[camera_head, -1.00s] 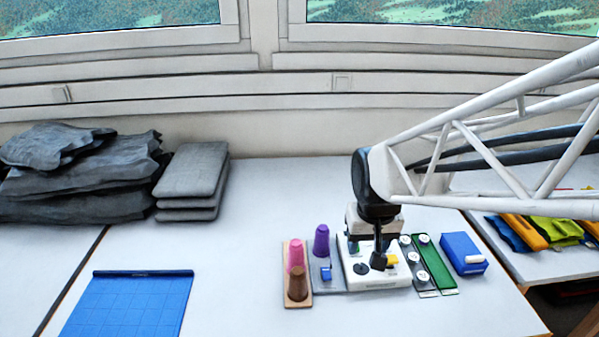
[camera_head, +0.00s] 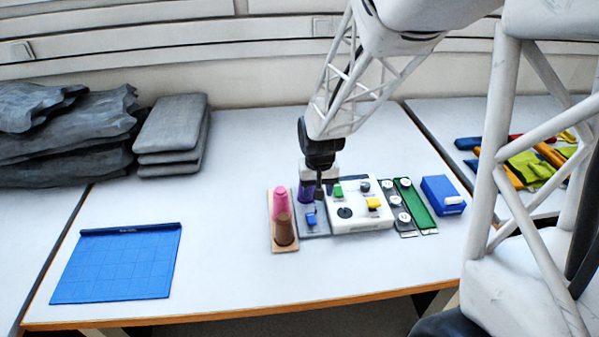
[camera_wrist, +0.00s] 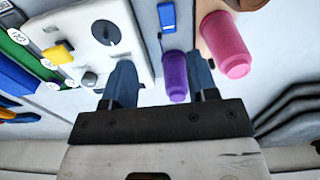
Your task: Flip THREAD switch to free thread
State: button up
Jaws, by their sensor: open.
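My gripper (camera_head: 319,192) is open and points down beside the purple spool (camera_head: 306,193). In the wrist view, the purple spool (camera_wrist: 175,76) shows between the two fingers of my gripper (camera_wrist: 162,66), closer to the right finger. Contact cannot be told. A grey plate (camera_head: 318,229) carries a small blue switch (camera_head: 311,219), also in the wrist view (camera_wrist: 167,16). The white control box (camera_head: 362,221) has a green switch (camera_head: 338,190), a yellow switch (camera_head: 373,203) and a black dial (camera_head: 344,212). No THREAD label is readable.
Pink (camera_head: 281,204) and brown (camera_head: 284,230) spools stand on a wooden strip left of the plate. A green strip (camera_head: 420,209) and blue box (camera_head: 441,194) lie right of the control box. A blue mat (camera_head: 115,265) lies left; the table between is clear.

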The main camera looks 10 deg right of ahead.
send_over(311, 215)
jog(key=shift+a+f, duration=0.1)
jog(key=shift+f, duration=2.2)
jog(key=shift+f, duration=0.1)
jog(key=shift+f, duration=3.75)
jog(key=c, duration=0.9)
